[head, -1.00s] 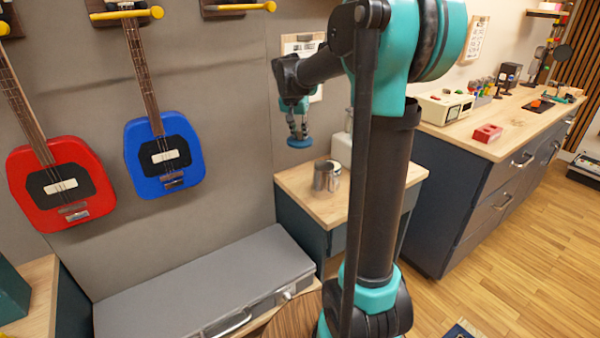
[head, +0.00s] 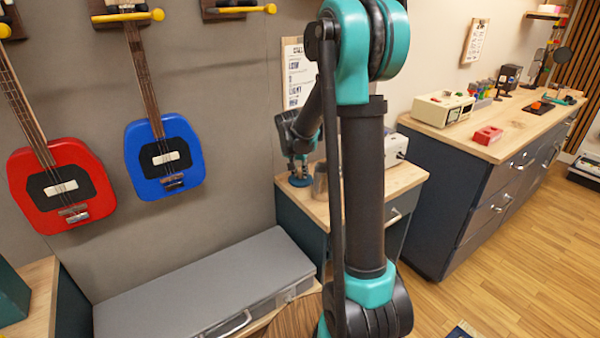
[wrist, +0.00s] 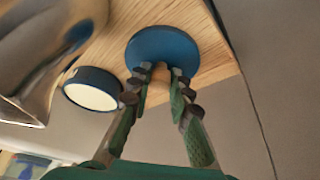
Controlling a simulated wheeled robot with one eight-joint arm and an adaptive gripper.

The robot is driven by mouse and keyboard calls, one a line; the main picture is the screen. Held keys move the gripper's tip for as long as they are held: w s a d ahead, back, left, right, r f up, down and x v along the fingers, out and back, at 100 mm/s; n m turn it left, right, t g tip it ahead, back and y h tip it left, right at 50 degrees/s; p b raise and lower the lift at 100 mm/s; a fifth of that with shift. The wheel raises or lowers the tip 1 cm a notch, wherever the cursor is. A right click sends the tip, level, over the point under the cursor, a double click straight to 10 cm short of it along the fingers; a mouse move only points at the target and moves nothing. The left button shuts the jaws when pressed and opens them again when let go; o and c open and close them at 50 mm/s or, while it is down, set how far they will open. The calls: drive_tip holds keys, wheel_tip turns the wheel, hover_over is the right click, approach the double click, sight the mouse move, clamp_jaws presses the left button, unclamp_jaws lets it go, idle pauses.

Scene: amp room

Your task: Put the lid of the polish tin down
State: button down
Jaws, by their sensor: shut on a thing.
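My gripper (wrist: 160,75) is shut on the blue round lid (wrist: 165,47), gripping it by a knob at its middle. In the head view the lid (head: 299,181) is low at the back left of the small cabinet's wooden top (head: 343,199). I cannot tell whether it touches the wood. The open polish tin (wrist: 92,89), dark blue with pale contents, is just left of the lid in the wrist view, apart from it. The tin cannot be made out in the head view.
A metal mug (head: 320,182) stands close to the lid, and looms large in the wrist view (wrist: 50,40). A white box-like object (head: 396,149) sits farther right on the cabinet. The wall is close behind. The cabinet's front part is bare.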

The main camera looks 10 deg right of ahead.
drive_tip(key=shift+f, duration=0.15)
drive_tip(key=c, duration=1.4)
unclamp_jaws()
drive_tip(key=v, duration=1.2)
